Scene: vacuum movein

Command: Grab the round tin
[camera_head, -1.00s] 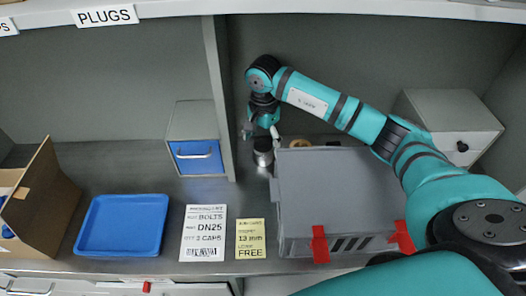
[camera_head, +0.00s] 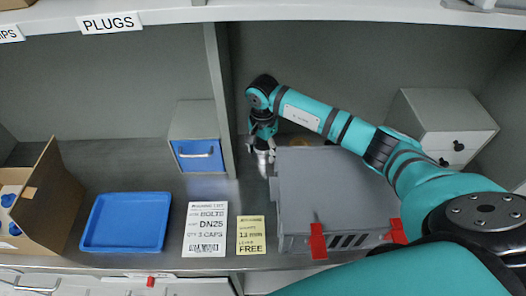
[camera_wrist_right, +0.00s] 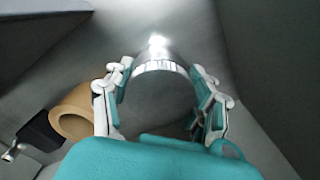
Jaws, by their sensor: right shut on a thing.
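The round tin (camera_wrist_right: 160,90) is a silvery cylinder with a ridged rim, seen from above in the right wrist view. My right gripper (camera_wrist_right: 161,92) has its two fingers on opposite sides of the tin and is shut on it. In the head view the right gripper (camera_head: 262,160) is low in the narrow space between the upright divider and the grey crate. The tin is mostly hidden by the gripper there. My left gripper is not in view.
The grey crate (camera_head: 335,190) with red latches stands just right of the gripper. The divider (camera_head: 219,105) and blue-fronted drawer box (camera_head: 198,150) are to its left. A tan ring (camera_wrist_right: 73,112) lies beside the tin. A blue tray (camera_head: 126,222) and cardboard box (camera_head: 52,205) stand farther left.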

